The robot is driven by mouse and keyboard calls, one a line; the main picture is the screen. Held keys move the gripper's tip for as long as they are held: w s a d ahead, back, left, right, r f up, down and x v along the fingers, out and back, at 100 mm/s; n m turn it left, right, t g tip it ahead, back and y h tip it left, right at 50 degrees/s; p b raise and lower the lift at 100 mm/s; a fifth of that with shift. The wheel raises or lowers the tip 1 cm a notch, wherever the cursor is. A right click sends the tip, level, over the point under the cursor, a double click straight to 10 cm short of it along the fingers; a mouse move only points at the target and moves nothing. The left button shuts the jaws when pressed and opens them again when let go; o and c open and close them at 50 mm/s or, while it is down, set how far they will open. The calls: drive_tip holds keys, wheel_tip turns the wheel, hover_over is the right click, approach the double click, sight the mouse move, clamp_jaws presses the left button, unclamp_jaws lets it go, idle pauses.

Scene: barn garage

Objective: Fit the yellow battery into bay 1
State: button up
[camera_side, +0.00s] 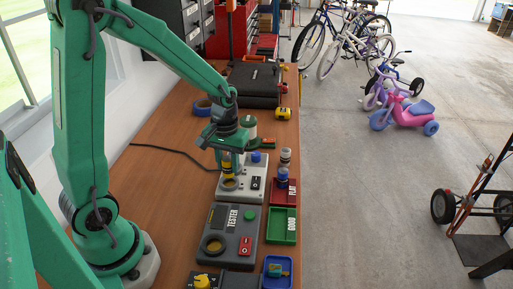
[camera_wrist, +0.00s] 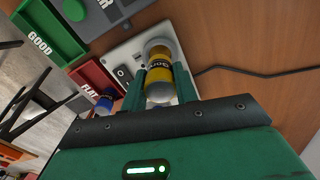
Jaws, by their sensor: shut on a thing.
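The yellow battery (camera_side: 227,169) is upright between the fingers of my gripper (camera_side: 228,163). In the wrist view the yellow battery (camera_wrist: 159,68) has a dark printed band and a pale metal end toward the camera, with a green finger of my gripper (camera_wrist: 160,88) on each side. No bay number is readable. A blue-topped item (camera_side: 256,157) is at the block's far side.
Blue batteries (camera_side: 283,174) stand at the red FLAT tray (camera_side: 284,198), right of the block. The green GOOD tray (camera_side: 282,236) and grey tester (camera_side: 226,257) are nearer. Blue tape (camera_side: 203,107) and a black case (camera_side: 250,88) lie farther back. The table's left side is mostly clear.

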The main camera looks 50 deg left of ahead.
sight(228, 172)
drive_tip(key=shift+f, duration=1.3)
drive_tip(key=shift+f, duration=0.65)
idle(0.7)
drive_tip(key=o, duration=0.8)
drive_tip(key=shift+r, duration=0.15)
drive_tip(key=shift+r, duration=5.4)
